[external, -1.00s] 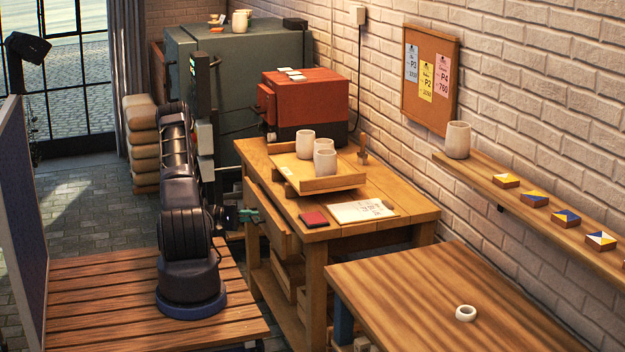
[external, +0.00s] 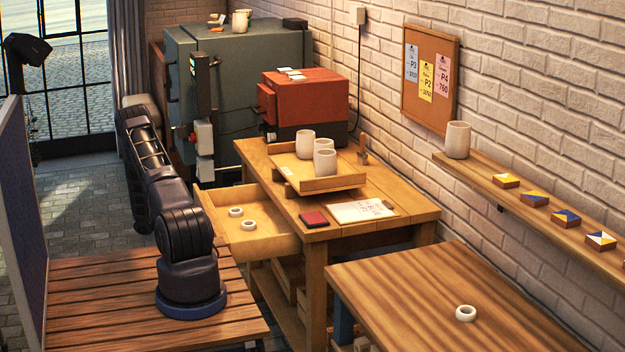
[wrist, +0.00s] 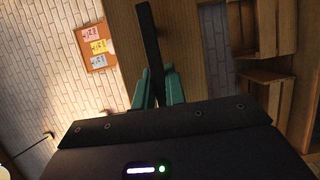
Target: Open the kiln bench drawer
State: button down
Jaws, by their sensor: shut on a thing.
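The kiln bench drawer (external: 265,248) is pulled out from the left side of the wooden bench (external: 395,218) in the external view. Two pale rings (external: 248,225) lie inside it. In the wrist view, the teal fingers of my gripper (wrist: 156,88) are closed on a dark bar handle (wrist: 149,38) in front of a brown wooden panel (wrist: 188,50), which appears to be the drawer front. In the external view my gripper and the handle are hidden.
A tray (external: 335,183) with white cups, a dark red pad (external: 314,219) and a paper sheet (external: 360,211) rest on the bench top. A red kiln (external: 305,98) stands at its back. Wooden boxes (wrist: 265,95) show at right in the wrist view.

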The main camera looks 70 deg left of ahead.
jog(key=shift+s, duration=0.45)
jog(key=c, duration=1.4)
grip_release()
jog(key=shift+c, duration=0.2)
jog(key=v, duration=1)
jog(key=shift+s+a, duration=0.15)
jog(key=shift+s, duration=0.2)
